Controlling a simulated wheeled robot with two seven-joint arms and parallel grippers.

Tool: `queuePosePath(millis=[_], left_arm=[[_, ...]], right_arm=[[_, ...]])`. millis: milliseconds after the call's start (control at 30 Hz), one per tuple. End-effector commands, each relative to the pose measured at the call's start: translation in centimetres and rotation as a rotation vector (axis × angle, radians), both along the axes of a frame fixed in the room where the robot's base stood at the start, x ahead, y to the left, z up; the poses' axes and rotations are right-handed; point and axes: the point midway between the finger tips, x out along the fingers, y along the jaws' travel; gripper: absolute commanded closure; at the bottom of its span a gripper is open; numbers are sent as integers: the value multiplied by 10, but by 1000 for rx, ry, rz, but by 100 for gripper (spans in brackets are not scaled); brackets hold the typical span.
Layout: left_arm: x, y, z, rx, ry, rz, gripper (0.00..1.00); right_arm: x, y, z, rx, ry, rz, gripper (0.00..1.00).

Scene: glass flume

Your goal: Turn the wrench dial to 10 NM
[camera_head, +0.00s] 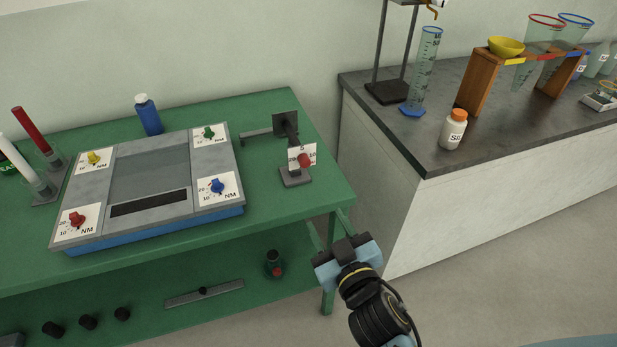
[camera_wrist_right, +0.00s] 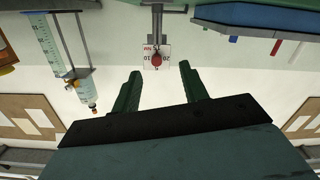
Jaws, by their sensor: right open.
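A small stand with a white dial plate and a red knob (camera_head: 305,160) stands at the right end of the green table; this looks like the wrench dial. The plate carries numbers such as 20 and 10; the knob's exact setting is too small to read. In the right wrist view, which is upside down, the red knob (camera_wrist_right: 157,60) shows ahead, between the fingertips in the picture. My right gripper (camera_head: 330,230) is open and empty, in front of the table's right edge, apart from the dial. My left gripper is not in view.
A grey-blue panel (camera_head: 190,238) with yellow, green, red and blue NM knobs lies on the green table (camera_head: 270,215). A blue bottle (camera_head: 148,115) stands behind it. The dark counter (camera_head: 440,105) at right holds a white bottle (camera_head: 453,130) and a measuring cylinder (camera_head: 422,75).

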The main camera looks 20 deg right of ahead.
Motion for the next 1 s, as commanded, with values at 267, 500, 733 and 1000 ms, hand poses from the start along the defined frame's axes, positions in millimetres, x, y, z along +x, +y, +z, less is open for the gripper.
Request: queuePosePath(millis=[267, 500, 733, 1000], left_arm=[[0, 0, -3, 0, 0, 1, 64], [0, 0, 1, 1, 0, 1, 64], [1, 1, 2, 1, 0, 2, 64], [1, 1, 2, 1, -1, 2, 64]], right_arm=[[9, -4, 32, -1, -75, -16, 56], [49, -3, 33, -2, -76, -15, 56], [93, -1, 32, -2, -75, -15, 56], [127, 0, 30, -2, -71, -16, 56]])
